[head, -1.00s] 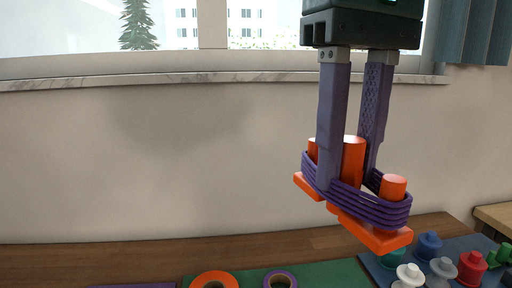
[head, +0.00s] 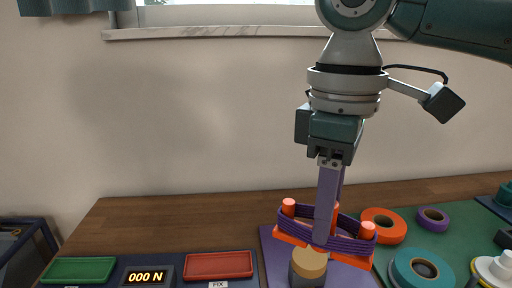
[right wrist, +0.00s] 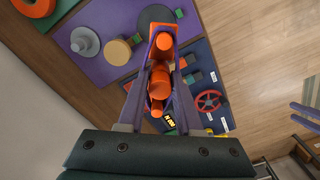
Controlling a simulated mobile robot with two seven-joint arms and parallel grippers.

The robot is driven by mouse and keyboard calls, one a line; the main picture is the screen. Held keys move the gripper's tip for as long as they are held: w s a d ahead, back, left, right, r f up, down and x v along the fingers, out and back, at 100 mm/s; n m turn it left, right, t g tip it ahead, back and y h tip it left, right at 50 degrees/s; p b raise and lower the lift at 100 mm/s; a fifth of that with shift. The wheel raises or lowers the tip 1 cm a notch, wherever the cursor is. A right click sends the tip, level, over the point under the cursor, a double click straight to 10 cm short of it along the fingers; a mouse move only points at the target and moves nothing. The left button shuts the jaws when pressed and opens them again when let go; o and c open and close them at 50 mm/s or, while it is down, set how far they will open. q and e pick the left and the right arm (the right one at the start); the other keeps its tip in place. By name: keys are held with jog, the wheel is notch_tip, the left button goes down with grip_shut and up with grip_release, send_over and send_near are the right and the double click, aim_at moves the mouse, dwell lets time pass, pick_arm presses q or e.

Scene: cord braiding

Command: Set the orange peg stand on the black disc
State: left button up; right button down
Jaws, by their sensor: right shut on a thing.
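The orange peg stand (head: 292,238) hangs in the air in the head view, with upright orange pegs and a purple cord (head: 355,244) looped around them. My right gripper (head: 322,238) is shut on the stand from above. In the right wrist view the stand (right wrist: 164,42) lies between the fingers and covers part of what is below. A dark disc (right wrist: 150,15), likely the black disc, lies on the purple mat at the top of that view, partly covered by the stand. I cannot make it out in the head view.
A tan-topped cylinder (head: 309,263) stands on the purple mat (head: 270,250), in front of the stand in the head view. A grey disc with a knob (right wrist: 84,42) is also there. Orange (head: 384,226) and teal (head: 420,268) rolls lie right; a force display (head: 147,276) lies left.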

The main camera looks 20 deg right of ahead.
jog(key=d+f+n+b, duration=0.1)
jog(key=f+n+b, duration=0.1)
jog(key=f, duration=0.4)
jog(key=s+d+f+n+b, duration=0.1)
jog(key=f+n+b, duration=0.1)
jog(key=f+b, duration=0.2)
jog(key=d+f+n+b, duration=0.1)
jog(key=f+n+b, duration=0.2)
jog(key=f, duration=0.6)
jog(key=shift+s+f, duration=0.25)
jog(key=shift+s, duration=0.05)
jog(key=shift+r, duration=0.1)
jog(key=shift+p, duration=0.6)
